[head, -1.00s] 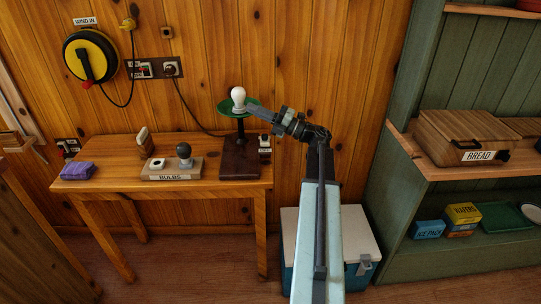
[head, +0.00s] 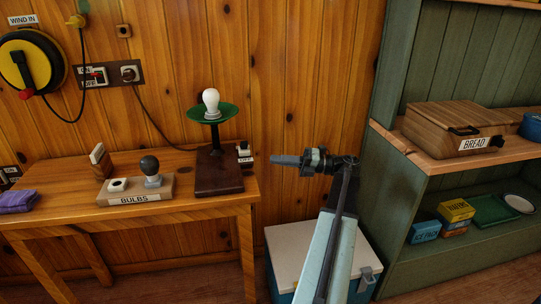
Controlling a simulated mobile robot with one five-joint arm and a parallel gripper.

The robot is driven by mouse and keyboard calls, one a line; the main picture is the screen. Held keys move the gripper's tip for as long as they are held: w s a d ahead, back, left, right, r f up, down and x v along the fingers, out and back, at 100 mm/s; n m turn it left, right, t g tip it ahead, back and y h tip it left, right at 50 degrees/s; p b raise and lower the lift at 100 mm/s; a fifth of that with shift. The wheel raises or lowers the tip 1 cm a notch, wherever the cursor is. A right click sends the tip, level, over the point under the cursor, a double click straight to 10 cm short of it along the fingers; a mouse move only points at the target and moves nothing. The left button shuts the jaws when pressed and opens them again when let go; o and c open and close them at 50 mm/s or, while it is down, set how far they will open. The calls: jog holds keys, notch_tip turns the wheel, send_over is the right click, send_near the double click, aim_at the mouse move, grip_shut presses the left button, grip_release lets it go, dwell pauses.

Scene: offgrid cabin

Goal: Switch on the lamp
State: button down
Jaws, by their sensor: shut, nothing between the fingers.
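The lamp (head: 214,150) stands at the right end of the wooden table, with a dark wooden base, a black stem and a green dish. A white bulb (head: 211,103) sits upright in it and looks unlit. A small white switch block labelled OFF (head: 245,153) is just right of the lamp base, near the wall. My gripper (head: 274,159) is shut and empty, pointing left. In the picture it is a short way right of the switch block and slightly below it; the two look apart, though depth is hard to judge.
The table (head: 215,212) also holds a bulb stand (head: 128,200) with a dark-topped bulb, a small wooden block (head: 101,161) and a purple cloth (head: 17,201). A cooler (head: 293,250) stands below my arm. A green shelf (head: 400,232) with a bread box (head: 455,128) is right.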

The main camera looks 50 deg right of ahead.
aim_at(244, 147)
jog(key=w+a+r+p, duration=0.2)
jog(key=w, duration=0.7)
jog(key=shift+w+a+r, duration=0.15)
jog(key=shift+a+r, duration=0.05)
jog(key=shift+a, duration=0.1)
